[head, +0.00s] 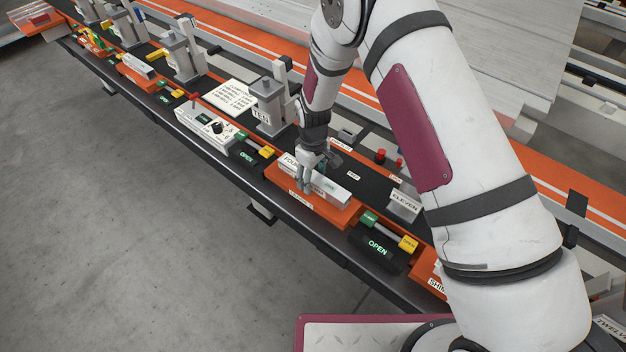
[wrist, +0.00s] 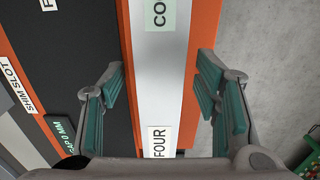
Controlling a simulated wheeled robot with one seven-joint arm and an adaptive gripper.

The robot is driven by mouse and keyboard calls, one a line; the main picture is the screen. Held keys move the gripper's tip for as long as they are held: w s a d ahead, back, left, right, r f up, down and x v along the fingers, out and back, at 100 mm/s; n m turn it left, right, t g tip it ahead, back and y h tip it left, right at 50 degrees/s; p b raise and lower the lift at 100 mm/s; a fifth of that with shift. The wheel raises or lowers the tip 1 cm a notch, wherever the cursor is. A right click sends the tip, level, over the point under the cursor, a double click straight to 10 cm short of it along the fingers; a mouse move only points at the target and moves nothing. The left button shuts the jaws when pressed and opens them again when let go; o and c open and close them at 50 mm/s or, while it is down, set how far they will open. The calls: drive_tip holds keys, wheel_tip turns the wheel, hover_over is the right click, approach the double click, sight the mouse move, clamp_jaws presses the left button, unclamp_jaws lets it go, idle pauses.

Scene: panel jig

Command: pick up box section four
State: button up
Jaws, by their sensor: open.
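Box section four is a long silver bar (head: 328,189) with a white FOUR label at its left end. It lies on an orange block (head: 318,207) on the dark bench in the head view. In the wrist view the bar (wrist: 165,95) runs straight up between the fingers, with the FOUR label at the bottom and another label, partly cut off, at the top. My gripper (head: 308,182) is open at the bar, one finger showing in front of its near side. In the wrist view my gripper (wrist: 160,78) has teal pads on either side of the bar, with gaps visible.
An OPEN-marked black unit with a green and yellow clamp (head: 378,245) stands right of the bar. Another clamp (head: 256,146) and a white control box (head: 206,125) stand left. A block labelled ELEVEN (head: 404,205) and red buttons (head: 380,156) are behind. Grey floor is clear in front.

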sight(313, 175)
clamp_jaws()
drive_tip(key=shift+r, duration=0.15)
drive_tip(key=shift+w+r, duration=0.1)
drive_tip(key=shift+r, duration=0.5)
wheel_tip(313, 175, up, 2)
drive_tip(key=shift+r+b, duration=0.1)
drive_tip(key=shift+b, duration=0.4)
drive_tip(key=s+d, duration=0.3)
drive_tip(key=s, duration=0.4)
drive_tip(key=s+d+r, duration=0.1)
drive_tip(key=s+d, duration=0.2)
drive_tip(key=s, duration=0.5)
drive_tip(key=shift+r, duration=0.15)
